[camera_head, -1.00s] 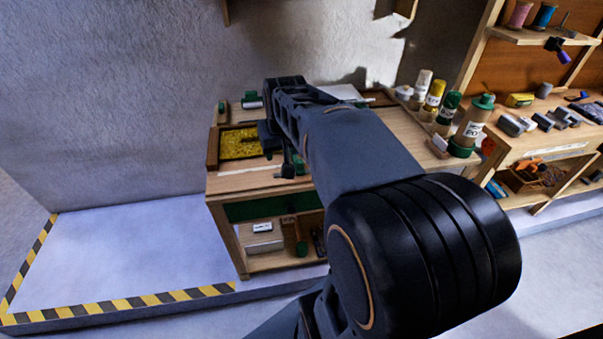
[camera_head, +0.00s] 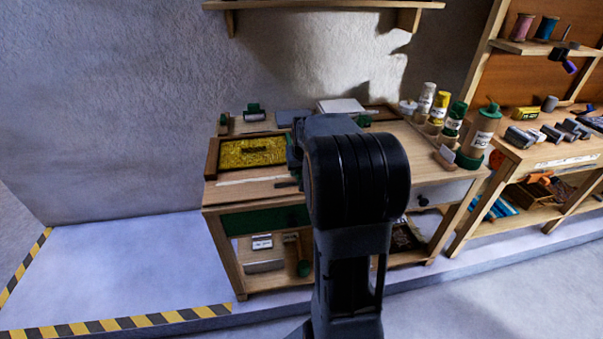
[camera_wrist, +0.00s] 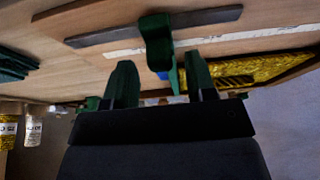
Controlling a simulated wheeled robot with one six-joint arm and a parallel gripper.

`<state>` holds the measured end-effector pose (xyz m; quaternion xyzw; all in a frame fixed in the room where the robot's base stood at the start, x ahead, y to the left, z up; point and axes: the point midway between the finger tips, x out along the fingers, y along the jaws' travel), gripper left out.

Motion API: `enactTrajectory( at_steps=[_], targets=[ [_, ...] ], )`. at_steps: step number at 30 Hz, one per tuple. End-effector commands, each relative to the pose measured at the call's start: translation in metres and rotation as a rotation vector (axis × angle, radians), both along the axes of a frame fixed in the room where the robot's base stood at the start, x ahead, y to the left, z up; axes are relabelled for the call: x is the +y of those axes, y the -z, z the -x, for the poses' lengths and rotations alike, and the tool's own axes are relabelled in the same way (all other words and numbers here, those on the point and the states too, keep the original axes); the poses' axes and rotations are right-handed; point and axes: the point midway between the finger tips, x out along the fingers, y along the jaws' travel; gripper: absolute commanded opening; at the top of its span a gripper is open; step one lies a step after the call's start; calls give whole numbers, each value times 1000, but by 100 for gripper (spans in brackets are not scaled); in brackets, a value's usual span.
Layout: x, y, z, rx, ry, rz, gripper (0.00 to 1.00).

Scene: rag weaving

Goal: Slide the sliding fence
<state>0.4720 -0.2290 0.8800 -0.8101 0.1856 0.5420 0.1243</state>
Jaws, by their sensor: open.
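The sliding fence (camera_wrist: 156,40) shows in the wrist view as a green upright piece standing on a dark flat rail (camera_wrist: 205,19) on the wooden bench top. My gripper (camera_wrist: 159,66) is open, with one green finger on each side of the fence's lower part in the picture. I cannot tell whether either finger touches it. In the head view a short end of the dark rail (camera_head: 287,184) shows left of my arm. My arm hides the fence and my gripper there.
A yellow mat in a wooden frame (camera_head: 249,152) lies at the bench's left, near a white strip (camera_head: 252,181). Bottles (camera_head: 481,130) stand at the bench's right. A wall shelf (camera_head: 325,5) hangs above. Black-and-yellow tape (camera_head: 120,323) edges the floor platform.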

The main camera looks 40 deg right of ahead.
Motion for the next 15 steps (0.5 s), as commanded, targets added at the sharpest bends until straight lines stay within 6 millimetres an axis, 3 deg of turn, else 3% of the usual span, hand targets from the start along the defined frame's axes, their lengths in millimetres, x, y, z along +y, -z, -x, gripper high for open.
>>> enactTrajectory(
  at_steps=[6,15],
  targets=[
    [-2,15,-6,0,-1,0,51],
    [-3,18,-7,-2,-1,1,51]
  ],
)
